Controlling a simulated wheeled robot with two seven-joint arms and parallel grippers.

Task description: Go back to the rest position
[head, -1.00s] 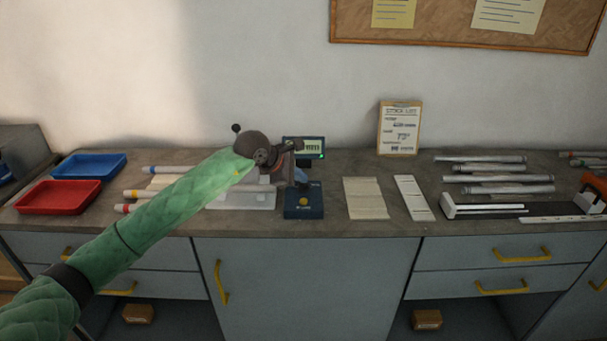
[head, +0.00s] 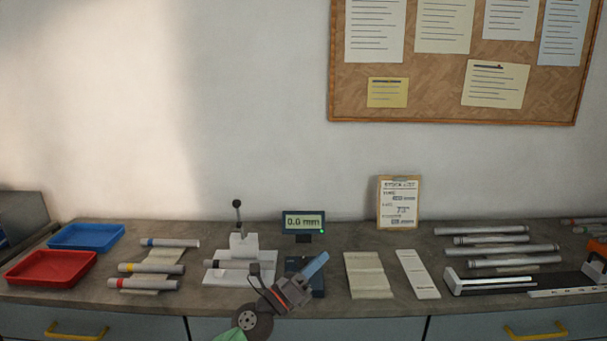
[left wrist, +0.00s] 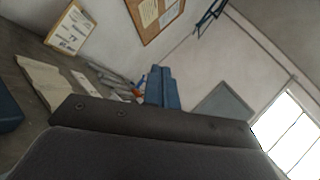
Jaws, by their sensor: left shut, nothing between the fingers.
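My left gripper (head: 317,263) is low in the middle of the head view, in front of the bench, with its blue fingers shut and nothing between them. Its fingers also show together in the left wrist view (left wrist: 166,88). It overlaps the dark blue box (head: 316,282) in the picture; I cannot tell how far apart they are. A tube (head: 230,264) lies on the white fixture (head: 222,275) with the lever, left of the gripper. My right gripper is in neither view.
A display (head: 303,222) reads 0.0 mm behind the gripper. Several tubes (head: 152,268) and red (head: 50,268) and blue (head: 87,236) trays are at left. A clipboard (head: 398,203), pale strips (head: 418,274) and more tubes (head: 505,249) are at right.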

